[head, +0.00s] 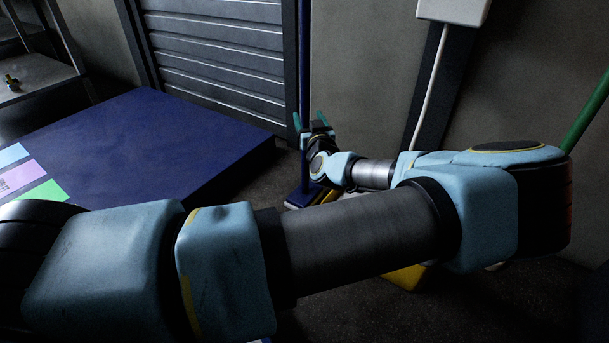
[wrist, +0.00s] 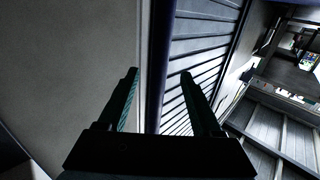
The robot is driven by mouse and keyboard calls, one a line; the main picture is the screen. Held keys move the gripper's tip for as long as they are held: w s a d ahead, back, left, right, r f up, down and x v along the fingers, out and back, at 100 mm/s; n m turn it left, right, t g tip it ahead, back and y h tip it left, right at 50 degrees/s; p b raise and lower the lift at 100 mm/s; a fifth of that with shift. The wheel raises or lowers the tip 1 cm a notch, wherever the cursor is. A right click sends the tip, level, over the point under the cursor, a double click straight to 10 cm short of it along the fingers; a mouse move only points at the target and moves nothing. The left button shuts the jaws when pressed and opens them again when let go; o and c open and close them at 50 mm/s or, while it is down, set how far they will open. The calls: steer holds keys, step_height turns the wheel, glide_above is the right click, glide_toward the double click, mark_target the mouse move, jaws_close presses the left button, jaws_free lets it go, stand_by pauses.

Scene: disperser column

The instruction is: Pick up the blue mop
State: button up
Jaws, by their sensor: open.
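The blue mop stands upright near the shutter, its thin dark blue pole (head: 304,60) running down to a blue mop head (head: 299,195) near the floor. My arm partly hides the lower part. My gripper (head: 310,118) is open at the pole, with its green fingers pointing up in the head view. In the wrist view the pole (wrist: 159,50) passes between the two spread fingertips (wrist: 159,74), closer to the left finger at the top. Neither finger visibly touches it. I cannot tell how deep the pole sits between them.
A dark blue platform (head: 170,140) with coloured cards (head: 25,178) lies to the left. A grey slatted shutter (head: 220,50) and a wall (head: 360,70) stand behind the pole. A green pole (head: 590,110) leans at the right. A yellow object (head: 405,277) lies below my arm.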

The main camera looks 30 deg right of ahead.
mark_target(306, 114)
steer(key=b+x, duration=0.1)
steer(key=x, duration=0.1)
steer(key=f+b+x, duration=0.1)
steer(key=x, duration=0.1)
steer(key=shift+w+b, duration=0.1)
steer(key=shift+b, duration=0.3)
steer(key=shift+w+d+r, duration=0.2)
steer(key=shift+w+d, duration=0.05)
steer(key=shift+w, duration=0.3)
steer(key=shift+c, duration=0.4)
jaws_close()
steer(key=shift+r, duration=0.2)
